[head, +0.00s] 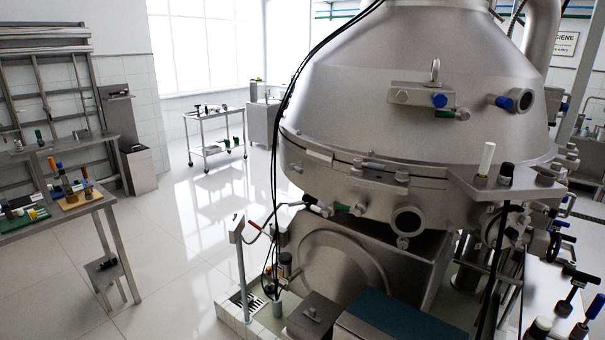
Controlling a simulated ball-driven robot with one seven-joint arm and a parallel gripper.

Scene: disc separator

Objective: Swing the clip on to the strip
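The big steel disc separator (440,75) fills the right half of the view, with a domed hood above a rim. On the front of the rim is a short pale strip-like plate (318,155). To its right, small lever-like fittings (370,164) sit along the same seam. At this distance I cannot tell which of these is the clip, or whether it touches the strip. My gripper is not in view.
A tiled sump with a drain grate (246,301) and an upright post (240,265) stand before the machine. A tool bench (55,218) is at left, a trolley (215,115) at the back. The floor (170,270) between is clear. Dark cables hang beside the hood.

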